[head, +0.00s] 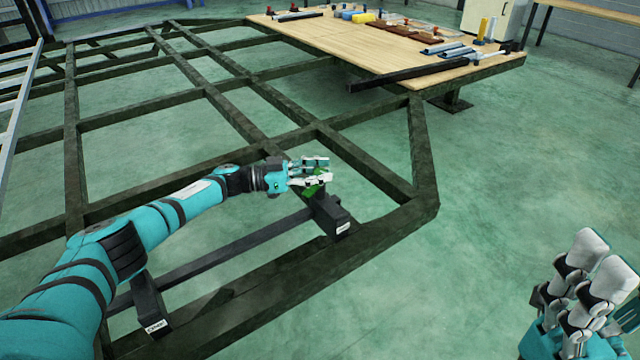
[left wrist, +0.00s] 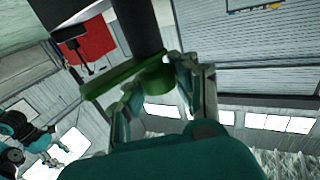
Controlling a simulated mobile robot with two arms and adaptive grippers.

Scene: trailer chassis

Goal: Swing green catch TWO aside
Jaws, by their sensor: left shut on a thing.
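The green catch TWO (head: 313,190) sits at the top of a dark upright bracket (head: 330,212) whose white label seems to read TWO. My left gripper (head: 318,171) is shut on the catch from above and partly hides it. In the left wrist view the catch shows as a long green bar (left wrist: 112,80) with a round green part between my fingers (left wrist: 158,88), beside a dark post (left wrist: 138,28). My right gripper (head: 597,262) is at the lower right, empty and clear of the frame, with its fingers pointing up and apart.
A dark bar (head: 235,245) runs from this bracket to another labelled ONE (head: 150,305). Dark chassis beams (head: 375,250) surround my left arm. A wooden bench top (head: 420,50) with tools and parts is at the back right. The green floor (head: 480,190) at right is clear.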

